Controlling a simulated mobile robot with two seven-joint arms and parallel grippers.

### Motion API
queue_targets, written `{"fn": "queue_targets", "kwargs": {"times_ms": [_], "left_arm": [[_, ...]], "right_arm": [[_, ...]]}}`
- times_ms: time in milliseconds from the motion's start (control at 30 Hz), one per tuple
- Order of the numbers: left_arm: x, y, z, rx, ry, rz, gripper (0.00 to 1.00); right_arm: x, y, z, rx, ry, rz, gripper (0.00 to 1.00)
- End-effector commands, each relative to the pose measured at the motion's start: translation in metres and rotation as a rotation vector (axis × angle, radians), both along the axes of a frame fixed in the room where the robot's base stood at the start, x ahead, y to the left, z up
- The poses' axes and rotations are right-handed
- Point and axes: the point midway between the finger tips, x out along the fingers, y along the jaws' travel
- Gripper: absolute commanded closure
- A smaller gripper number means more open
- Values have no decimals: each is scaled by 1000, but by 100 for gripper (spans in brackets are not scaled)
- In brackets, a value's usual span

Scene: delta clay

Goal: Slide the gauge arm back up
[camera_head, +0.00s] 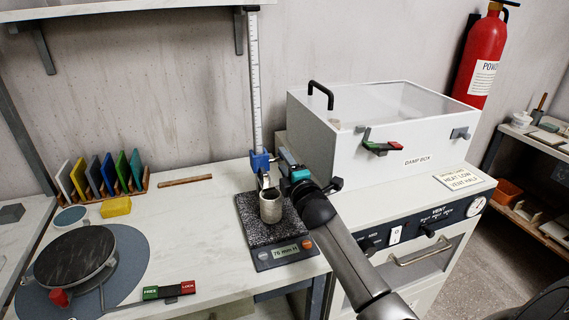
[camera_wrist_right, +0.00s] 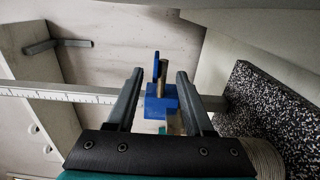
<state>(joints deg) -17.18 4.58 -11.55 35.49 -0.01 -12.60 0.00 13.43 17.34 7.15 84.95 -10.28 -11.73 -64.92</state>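The height gauge has a white scale post (camera_head: 255,85) and a blue slider (camera_head: 260,161) low on it. A speckled dark base plate (camera_head: 256,226) lies under it, with a display reading 76 mm H. A grey clay cylinder (camera_head: 270,207) stands on the plate, below the slider. My right gripper (camera_head: 277,172) is beside the slider, on its right. In the right wrist view the fingers (camera_wrist_right: 160,75) are open, with the blue slider (camera_wrist_right: 161,103) showing in the gap between them; I see no finger closed on it. The arm's lower tip is partly hidden. My left gripper is not in view.
The white damp box (camera_head: 370,130) stands close on the right, above a cabinet with knobs. At the left are a dark turntable (camera_head: 75,256), a rack of coloured tiles (camera_head: 100,180) and a yellow sponge (camera_head: 115,207). A FREE/LOCK lever (camera_head: 168,291) lies at the bench front.

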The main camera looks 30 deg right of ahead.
Motion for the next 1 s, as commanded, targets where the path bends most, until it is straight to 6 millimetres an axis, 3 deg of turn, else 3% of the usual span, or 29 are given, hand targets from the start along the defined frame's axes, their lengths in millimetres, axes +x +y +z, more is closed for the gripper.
{"fn": "queue_targets", "kwargs": {"times_ms": [67,467,1000], "left_arm": [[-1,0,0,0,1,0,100],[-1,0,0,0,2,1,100],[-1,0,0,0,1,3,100]], "right_arm": [[0,0,0,0,0,0,56],[0,0,0,0,0,0,100],[0,0,0,0,0,0,100]]}}
